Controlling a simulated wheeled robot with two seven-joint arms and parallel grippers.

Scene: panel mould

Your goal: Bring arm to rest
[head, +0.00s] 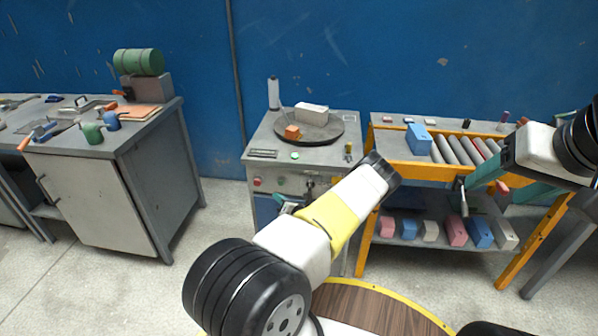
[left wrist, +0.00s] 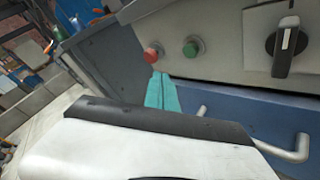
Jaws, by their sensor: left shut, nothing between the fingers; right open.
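My left arm (head: 330,213) reaches across the middle of the head view, toward the grey machine (head: 252,151). My left gripper (head: 283,199) shows as a small teal piece in front of the machine, partly hidden by my arm. In the left wrist view its teal fingers (left wrist: 159,78) are shut together and empty, tips just below the red button (left wrist: 152,56) in the picture; I cannot tell if they touch. My right gripper (head: 490,188) is open in front of the yellow-framed roller stand (head: 398,172), its teal fingers apart.
The machine panel has a green button (left wrist: 192,47), a black knob (left wrist: 289,40) and a door handle (left wrist: 284,152). An orange block (head: 292,132) and a white block (head: 312,112) sit on its round plate. Coloured blocks line the stand's shelf. A workbench (head: 92,200) stands left; floor between is clear.

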